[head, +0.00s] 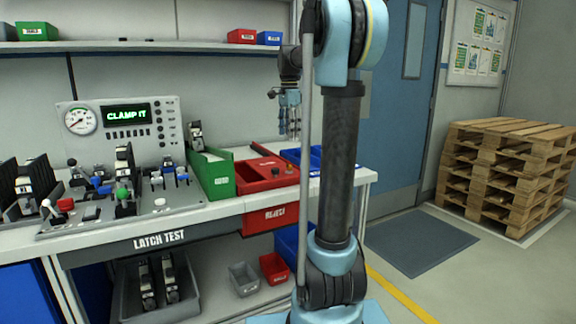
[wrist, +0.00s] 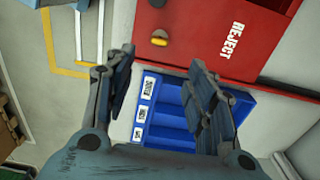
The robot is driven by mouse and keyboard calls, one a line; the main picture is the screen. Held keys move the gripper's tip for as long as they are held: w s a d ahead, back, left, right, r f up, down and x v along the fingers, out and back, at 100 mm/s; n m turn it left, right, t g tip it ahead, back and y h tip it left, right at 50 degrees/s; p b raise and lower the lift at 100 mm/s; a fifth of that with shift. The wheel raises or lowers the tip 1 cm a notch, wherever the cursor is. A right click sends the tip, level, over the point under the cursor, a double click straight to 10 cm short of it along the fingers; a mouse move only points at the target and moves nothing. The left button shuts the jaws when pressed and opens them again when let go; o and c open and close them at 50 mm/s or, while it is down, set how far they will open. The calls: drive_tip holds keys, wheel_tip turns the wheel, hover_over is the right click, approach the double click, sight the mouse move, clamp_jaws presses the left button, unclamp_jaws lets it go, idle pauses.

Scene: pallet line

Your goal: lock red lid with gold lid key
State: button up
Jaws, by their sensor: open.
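In the wrist view the red box (wrist: 195,25) fills the top. My gripper (head: 290,128) points down above the bench, behind and to the right of the red box. In the wrist view its fingers (wrist: 165,85) are apart with nothing held between them, and the key lies beyond them.
A blue divided bin (wrist: 160,115) lies below my fingers, beside the red box. A green bin (head: 215,175) stands left of the red box. The latch test panel (head: 125,120) and clamps fill the bench's left. A shelf (head: 140,46) runs above.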

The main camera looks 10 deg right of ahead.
sight(289, 164)
wheel_tip(289, 164, down, 13)
drive_tip(key=shift+f, duration=0.2)
idle(0.3)
drive_tip(key=c, duration=1.1)
